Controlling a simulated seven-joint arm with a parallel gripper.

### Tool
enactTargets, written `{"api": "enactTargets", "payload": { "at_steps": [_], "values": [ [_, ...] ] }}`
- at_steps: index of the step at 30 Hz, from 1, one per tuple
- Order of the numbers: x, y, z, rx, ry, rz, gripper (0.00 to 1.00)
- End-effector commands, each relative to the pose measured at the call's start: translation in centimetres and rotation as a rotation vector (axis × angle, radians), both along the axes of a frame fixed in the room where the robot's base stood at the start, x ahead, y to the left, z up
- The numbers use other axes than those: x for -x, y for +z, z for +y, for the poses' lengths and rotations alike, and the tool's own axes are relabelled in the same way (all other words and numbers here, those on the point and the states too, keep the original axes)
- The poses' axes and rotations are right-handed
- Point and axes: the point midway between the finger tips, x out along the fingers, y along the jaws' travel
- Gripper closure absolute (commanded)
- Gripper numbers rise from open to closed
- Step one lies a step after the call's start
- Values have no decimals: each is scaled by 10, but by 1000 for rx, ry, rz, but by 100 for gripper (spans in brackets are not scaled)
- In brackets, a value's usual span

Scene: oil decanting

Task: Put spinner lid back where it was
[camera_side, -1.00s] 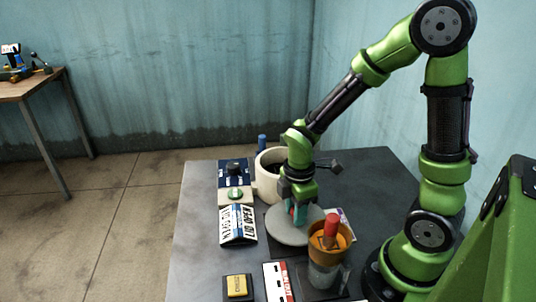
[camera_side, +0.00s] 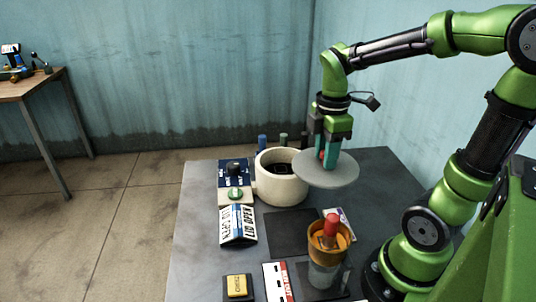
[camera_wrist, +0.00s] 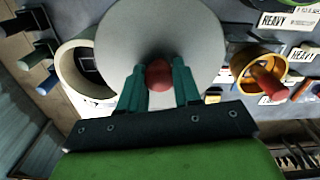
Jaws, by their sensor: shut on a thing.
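The spinner lid (camera_side: 326,172) is a flat grey disc with a red knob, held level in the air. My gripper (camera_side: 325,152) is shut on its knob; in the wrist view the teal fingers of my gripper (camera_wrist: 159,80) stand either side of the red knob (camera_wrist: 159,75). The white round spinner bowl (camera_side: 281,188) stands open on the table, just left of the lid and partly overlapped by it in the side view. In the wrist view the bowl (camera_wrist: 68,66) lies left of the lid (camera_wrist: 120,45), its rim partly hidden behind the disc.
A dark square mat (camera_side: 290,232) lies bare in front of the bowl. An orange-rimmed cup (camera_side: 327,262) with a red-topped item stands nearer. A control panel (camera_side: 235,177) and a "LID OPEN" sign (camera_side: 238,225) are at left. Small vials (camera_side: 262,142) stand behind the bowl.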

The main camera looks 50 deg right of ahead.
Motion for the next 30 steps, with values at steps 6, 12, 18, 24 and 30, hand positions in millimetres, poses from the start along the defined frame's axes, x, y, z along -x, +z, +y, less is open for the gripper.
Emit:
{"api": "enactTargets", "payload": {
  "at_steps": [6, 12, 18, 24, 30],
  "values": [
    [-14, -7, -10, -1, 82, 4, 100],
    [-65, -13, -25, -2, 82, 5, 100],
    [-113, -17, -39, -1, 81, 3, 100],
    [-138, -19, -46, 0, 82, 2, 100],
    [-148, -32, -49, -1, 82, 6, 100]
  ]
}}
